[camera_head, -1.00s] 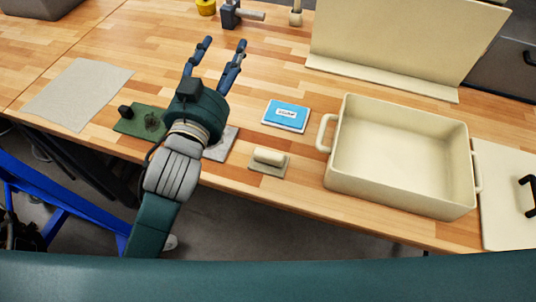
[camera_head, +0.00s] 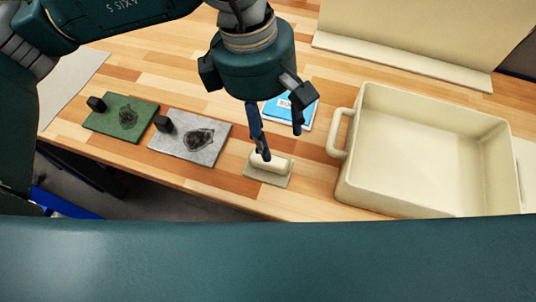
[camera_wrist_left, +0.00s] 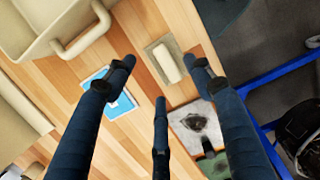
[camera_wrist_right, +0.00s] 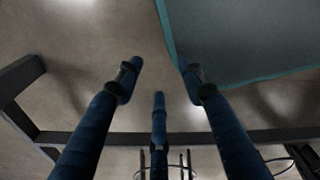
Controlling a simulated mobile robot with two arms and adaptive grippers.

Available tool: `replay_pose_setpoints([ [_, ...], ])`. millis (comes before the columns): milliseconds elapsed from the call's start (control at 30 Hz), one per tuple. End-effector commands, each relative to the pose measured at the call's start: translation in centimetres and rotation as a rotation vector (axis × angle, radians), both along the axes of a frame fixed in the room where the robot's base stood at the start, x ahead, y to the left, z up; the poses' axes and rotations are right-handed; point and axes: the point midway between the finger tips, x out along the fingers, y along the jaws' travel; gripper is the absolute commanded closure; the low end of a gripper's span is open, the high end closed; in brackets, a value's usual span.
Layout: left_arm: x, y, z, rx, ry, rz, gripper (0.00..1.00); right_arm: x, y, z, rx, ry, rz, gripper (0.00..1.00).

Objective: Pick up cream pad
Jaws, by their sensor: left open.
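The cream pad (camera_head: 268,168) is a flat beige plate with a rounded cream handle, lying near the table's front edge. My left gripper (camera_head: 279,142) is open above it, fingers pointing down, with one finger in front of the handle. In the left wrist view the cream pad (camera_wrist_left: 166,62) shows ahead of the spread fingertips of the left gripper (camera_wrist_left: 160,85), with nothing between them. A gap to the pad seems to remain, but its size is unclear. My right gripper (camera_wrist_right: 158,85) shows only in its own wrist view, fingers apart and empty, over the floor.
A grey pad (camera_head: 190,137) and a green pad (camera_head: 121,117), each with a black knob, lie left of the cream pad. A blue card (camera_head: 305,113) lies just behind it. A cream bin (camera_head: 430,207) with side handles stands to the right.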

Motion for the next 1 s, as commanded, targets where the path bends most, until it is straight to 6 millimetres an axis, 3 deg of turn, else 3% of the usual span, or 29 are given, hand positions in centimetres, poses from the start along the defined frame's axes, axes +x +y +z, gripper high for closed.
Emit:
replay_pose_setpoints([
  [100, 0.8, 1.0, -0.7, 0.044, -0.030, 0.005, 0.47, -0.2, 0.3, 0.2, 0.003, 0.003, -0.002, 0.60],
  [300, 0.7, 0.7, -3.8, 0.044, -0.027, 0.005, 0.47, -0.9, 0.5, 0.9, 0.005, 0.011, -0.003, 0.60],
  [500, 0.6, 0.5, -5.5, 0.040, -0.028, 0.005, 0.47, -1.0, 0.5, 1.2, 0.005, 0.013, -0.003, 0.60],
  [800, 0.6, 0.7, -9.5, 0.040, -0.025, 0.005, 0.47, -0.7, 0.3, 3.3, 0.003, 0.010, -0.002, 0.60],
  [1000, 0.6, 0.6, -10.8, 0.039, -0.028, 0.004, 0.47, -0.6, 0.2, 3.5, 0.001, 0.008, -0.001, 0.60],
])
